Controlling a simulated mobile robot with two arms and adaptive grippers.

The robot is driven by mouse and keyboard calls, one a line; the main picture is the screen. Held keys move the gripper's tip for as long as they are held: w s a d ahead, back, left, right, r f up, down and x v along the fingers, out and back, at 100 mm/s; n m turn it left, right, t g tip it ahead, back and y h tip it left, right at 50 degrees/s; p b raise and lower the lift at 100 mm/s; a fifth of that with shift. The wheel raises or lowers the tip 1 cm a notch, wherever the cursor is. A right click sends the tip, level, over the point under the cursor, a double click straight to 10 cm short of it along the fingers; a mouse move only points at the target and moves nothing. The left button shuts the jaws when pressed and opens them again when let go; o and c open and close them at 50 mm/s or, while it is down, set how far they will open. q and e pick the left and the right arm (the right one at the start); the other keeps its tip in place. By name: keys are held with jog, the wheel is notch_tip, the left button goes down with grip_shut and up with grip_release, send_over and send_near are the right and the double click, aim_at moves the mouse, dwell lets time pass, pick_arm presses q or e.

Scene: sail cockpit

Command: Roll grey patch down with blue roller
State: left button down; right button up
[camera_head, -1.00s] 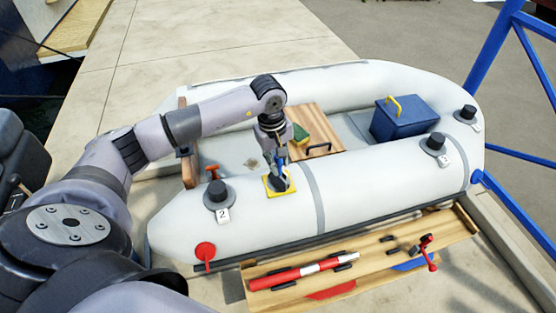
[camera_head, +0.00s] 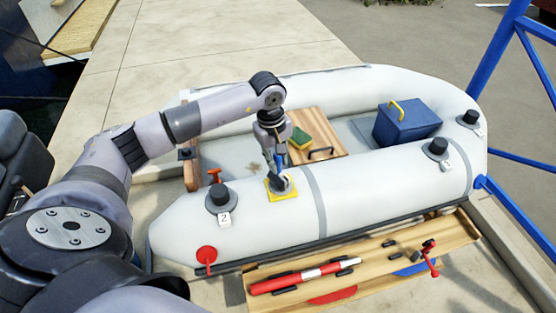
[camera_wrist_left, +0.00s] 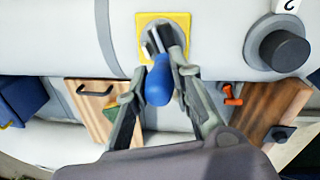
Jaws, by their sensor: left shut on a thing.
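My left gripper (camera_head: 277,165) is shut on the blue handle of the roller (camera_wrist_left: 158,84) and points down at the near tube of the white inflatable boat (camera_head: 385,190). The roller's metal head lies over the grey patch (camera_wrist_left: 174,28), apparently touching it. The grey patch sits inside a yellow square (camera_head: 282,195) on the tube, and the yellow border also shows in the wrist view (camera_wrist_left: 146,22). The roller and gripper hide part of the patch. My right gripper is not in view.
Black capped valves stand on the tube, one labelled 2 (camera_head: 219,194). A blue box (camera_head: 405,122) and a wooden board with a green-yellow sponge (camera_head: 299,138) are inside the boat. A wooden shelf (camera_head: 375,262) in front holds a red-white cylinder (camera_head: 300,278).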

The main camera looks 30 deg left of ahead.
pick_arm(q)
jog(key=shift+r+p, duration=1.35)
jog(key=shift+r, duration=1.6)
